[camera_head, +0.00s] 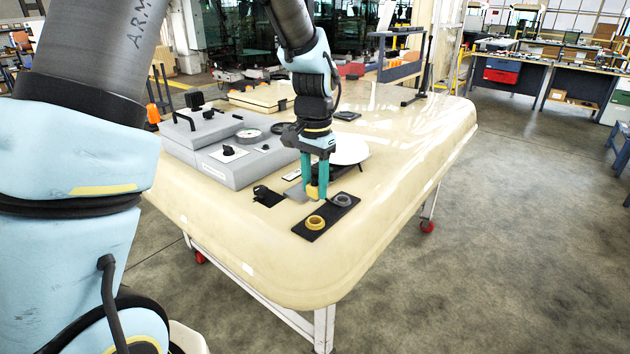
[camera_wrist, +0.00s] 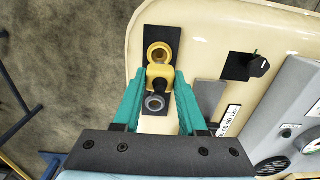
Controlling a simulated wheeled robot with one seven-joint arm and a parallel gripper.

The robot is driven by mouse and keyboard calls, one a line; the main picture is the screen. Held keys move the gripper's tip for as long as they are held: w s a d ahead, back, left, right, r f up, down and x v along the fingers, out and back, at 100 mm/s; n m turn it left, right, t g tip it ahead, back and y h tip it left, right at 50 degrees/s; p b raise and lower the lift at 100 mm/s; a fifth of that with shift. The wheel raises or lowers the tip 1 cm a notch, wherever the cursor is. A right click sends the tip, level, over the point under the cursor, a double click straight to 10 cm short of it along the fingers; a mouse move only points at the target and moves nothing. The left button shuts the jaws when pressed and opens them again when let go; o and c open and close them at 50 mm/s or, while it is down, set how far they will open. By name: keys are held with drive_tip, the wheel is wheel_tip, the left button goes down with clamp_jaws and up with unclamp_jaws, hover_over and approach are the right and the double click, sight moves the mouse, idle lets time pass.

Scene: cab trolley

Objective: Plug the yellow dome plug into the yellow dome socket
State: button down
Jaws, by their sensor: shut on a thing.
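The yellow dome plug (camera_wrist: 160,76) is between the fingertips of my gripper (camera_wrist: 160,88), which is shut on it. In the head view my gripper (camera_head: 317,190) holds the yellow plug (camera_head: 313,191) above the black socket plate. The yellow dome socket (camera_head: 315,222) is a yellow ring at the near end of the plate; it also shows in the wrist view (camera_wrist: 158,50), just beyond the plug. A grey socket (camera_head: 342,200) sits at the other end of the plate. The exact gap between plug and plate is hard to tell.
The black plate (camera_head: 325,214) lies on the cream trolley top (camera_head: 400,180). Grey control boxes (camera_head: 225,145) with knobs and a gauge stand at the left. A white disc (camera_head: 350,150) lies behind my gripper. The right side of the top is clear.

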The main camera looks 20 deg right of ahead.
sight(315, 185)
drive_tip(key=shift+f+b, duration=2.2)
drive_tip(key=shift+f, duration=0.7)
drive_tip(key=shift+f, duration=0.5)
idle(0.8)
drive_tip(key=shift+c, duration=1.9)
unclamp_jaws()
drive_tip(key=shift+r, duration=0.1)
wheel_tip(315, 185, up, 11)
drive_tip(key=b, duration=0.2)
drive_tip(key=shift+f+b, duration=0.2)
drive_tip(key=shift+b, duration=0.15)
